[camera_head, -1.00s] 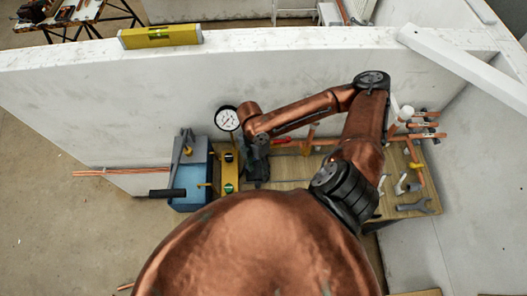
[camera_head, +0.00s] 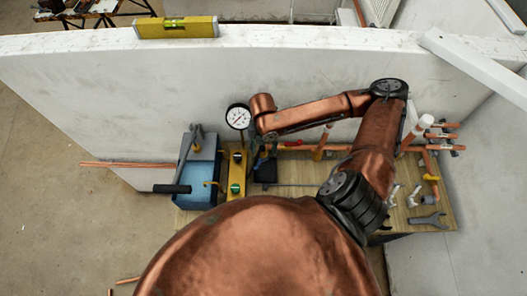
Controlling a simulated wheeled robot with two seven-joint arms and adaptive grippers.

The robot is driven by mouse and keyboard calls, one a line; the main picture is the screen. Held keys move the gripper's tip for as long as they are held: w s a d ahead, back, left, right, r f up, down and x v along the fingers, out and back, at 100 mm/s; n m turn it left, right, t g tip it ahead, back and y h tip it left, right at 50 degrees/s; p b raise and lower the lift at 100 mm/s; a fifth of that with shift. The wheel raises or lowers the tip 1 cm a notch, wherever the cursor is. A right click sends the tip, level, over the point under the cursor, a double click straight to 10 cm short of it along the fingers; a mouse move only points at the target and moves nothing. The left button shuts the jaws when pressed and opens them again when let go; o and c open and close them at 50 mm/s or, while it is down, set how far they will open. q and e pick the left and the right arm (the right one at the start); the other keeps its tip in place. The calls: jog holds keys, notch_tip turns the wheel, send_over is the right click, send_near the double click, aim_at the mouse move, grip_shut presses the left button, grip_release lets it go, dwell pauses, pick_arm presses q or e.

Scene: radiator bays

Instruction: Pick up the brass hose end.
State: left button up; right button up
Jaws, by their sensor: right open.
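My right gripper (camera_head: 264,172) is small and dark in the view. It points down over the wooden board, just right of the yellow block (camera_head: 236,172) with green knobs, and its jaws are open. I cannot clearly make out the brass hose end. A small brass-coloured piece (camera_head: 210,183) shows at the right side of the blue tank (camera_head: 192,186), but I cannot tell whether it is the hose end. A thin dark line like a hose (camera_head: 305,185) runs right from beside the gripper. My left gripper is not in view.
A pressure gauge (camera_head: 238,117) stands close behind the gripper, before the white wall (camera_head: 110,85). Copper pipes with valves (camera_head: 430,140) and a grey wrench (camera_head: 427,221) are at the right. A yellow level (camera_head: 177,27) lies on the wall top. My own body hides the front.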

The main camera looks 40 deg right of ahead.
jog(key=shift+f, duration=0.8)
jog(key=shift+c, duration=0.3)
jog(key=c, duration=0.9)
jog(key=shift+c, duration=0.2)
jog(key=shift+r, duration=0.55)
notch_tip(320, 180, up, 2)
jog(key=shift+r, duration=0.1)
jog(key=s+a+r+p, duration=0.8)
jog(key=s+p, duration=0.3)
jog(key=p, duration=0.6)
jog(key=shift+a+r, duration=0.25)
jog(key=shift+r, duration=0.65)
